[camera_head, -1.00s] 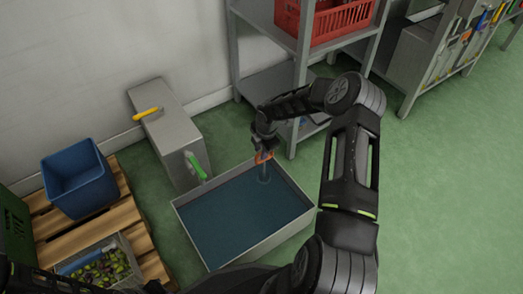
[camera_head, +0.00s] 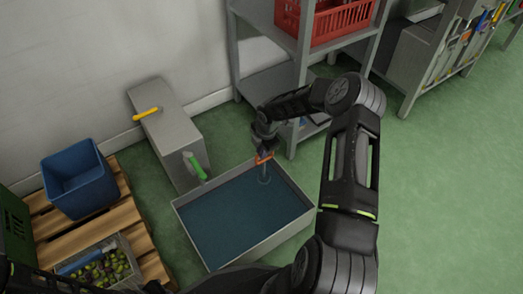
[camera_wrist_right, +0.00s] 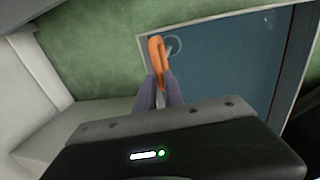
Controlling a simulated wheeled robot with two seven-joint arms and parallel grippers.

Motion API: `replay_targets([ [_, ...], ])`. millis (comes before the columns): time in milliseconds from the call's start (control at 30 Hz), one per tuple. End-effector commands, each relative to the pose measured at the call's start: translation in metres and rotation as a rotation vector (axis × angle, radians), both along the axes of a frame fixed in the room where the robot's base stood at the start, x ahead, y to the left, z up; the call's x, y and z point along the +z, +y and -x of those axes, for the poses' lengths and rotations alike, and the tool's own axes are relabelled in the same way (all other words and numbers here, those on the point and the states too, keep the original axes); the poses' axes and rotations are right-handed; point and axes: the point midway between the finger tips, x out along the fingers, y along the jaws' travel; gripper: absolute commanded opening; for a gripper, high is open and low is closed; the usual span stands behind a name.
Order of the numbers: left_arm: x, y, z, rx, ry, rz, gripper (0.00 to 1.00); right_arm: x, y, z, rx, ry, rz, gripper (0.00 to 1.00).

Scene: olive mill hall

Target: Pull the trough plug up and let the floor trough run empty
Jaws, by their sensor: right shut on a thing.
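The floor trough (camera_head: 283,234) is a grey metal basin on the green floor, holding dark blue-grey liquid (camera_head: 230,215). The trough plug has an orange handle (camera_head: 263,158) with a thin rod going down into the liquid near the far right corner; the plug's lower end is hidden. My right gripper (camera_head: 265,152) is above that corner, shut on the orange handle. The handle also shows between the fingers in the right wrist view (camera_wrist_right: 157,55), with a pale ring on the liquid beside it. My left gripper is not in view.
A grey metal box (camera_head: 175,135) with a yellow handle (camera_head: 147,114) and a green handle (camera_head: 194,166) stands behind the trough. A shelf with a red crate (camera_head: 335,20) stands at the back. A pallet with a blue bin (camera_head: 78,182) and an olive crate is at left. Floor at right is clear.

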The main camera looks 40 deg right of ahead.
Motion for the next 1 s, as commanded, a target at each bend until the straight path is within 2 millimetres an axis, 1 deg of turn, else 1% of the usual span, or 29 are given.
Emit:
replay_targets([
  [533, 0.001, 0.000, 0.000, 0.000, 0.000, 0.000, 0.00, 0.001, 0.000, 0.000, 0.000, 0.000, 0.000, 0.00],
  [633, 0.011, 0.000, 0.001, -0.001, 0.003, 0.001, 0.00, 0.013, 0.000, 0.000, 0.001, -0.001, 0.001, 0.00],
  [800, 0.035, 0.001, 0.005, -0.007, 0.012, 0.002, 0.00, 0.043, 0.000, 0.000, 0.002, -0.001, 0.001, 0.00],
  [867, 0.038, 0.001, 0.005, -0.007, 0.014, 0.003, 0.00, 0.047, 0.000, 0.000, 0.001, 0.000, 0.000, 0.00],
  [1000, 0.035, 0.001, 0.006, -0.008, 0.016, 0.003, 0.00, 0.045, 0.000, 0.000, 0.000, 0.000, 0.000, 0.00],
])
